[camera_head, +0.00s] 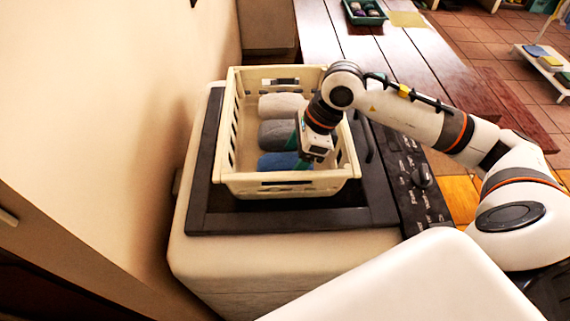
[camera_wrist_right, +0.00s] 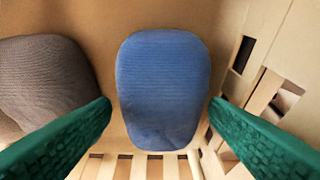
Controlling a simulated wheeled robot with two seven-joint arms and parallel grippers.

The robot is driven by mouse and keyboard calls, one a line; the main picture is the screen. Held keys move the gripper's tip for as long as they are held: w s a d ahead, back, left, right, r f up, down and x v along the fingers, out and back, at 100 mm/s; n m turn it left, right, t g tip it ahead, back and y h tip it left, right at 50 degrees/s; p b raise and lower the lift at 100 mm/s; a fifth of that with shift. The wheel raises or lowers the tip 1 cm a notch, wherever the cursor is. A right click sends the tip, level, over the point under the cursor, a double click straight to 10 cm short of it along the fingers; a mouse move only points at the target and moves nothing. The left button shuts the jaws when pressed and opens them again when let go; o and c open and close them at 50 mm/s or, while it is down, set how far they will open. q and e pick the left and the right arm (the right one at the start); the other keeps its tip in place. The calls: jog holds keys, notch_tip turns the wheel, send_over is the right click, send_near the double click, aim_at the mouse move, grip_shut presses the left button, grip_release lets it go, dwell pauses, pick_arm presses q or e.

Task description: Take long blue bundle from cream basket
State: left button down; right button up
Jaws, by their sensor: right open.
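The cream basket (camera_head: 232,142) sits on the dark top of a white appliance in the head view. Inside it lie a white bundle (camera_head: 281,105), a grey bundle (camera_head: 274,133) and the long blue bundle (camera_head: 272,161), nearest the front wall. My right gripper (camera_head: 305,160) reaches down into the basket at the right end of the blue bundle. In the wrist view the blue bundle (camera_wrist_right: 163,88) lies between the open green fingers of the right gripper (camera_wrist_right: 160,125), with a gap on each side. The grey bundle (camera_wrist_right: 48,80) is to its left. My left gripper is not in view.
The appliance's dark lid (camera_head: 215,215) surrounds the basket, with a knob panel (camera_head: 420,178) on its right. A wooden table (camera_head: 345,40) stands behind, bearing a green tray (camera_head: 365,12). The basket's slatted walls stand close around the right gripper.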

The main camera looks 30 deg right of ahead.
aim_at(291, 161)
jog(key=shift+p+x, duration=0.55)
jog(key=shift+x, duration=1.3)
jog(key=shift+a+r, duration=0.1)
jog(key=c, duration=0.7)
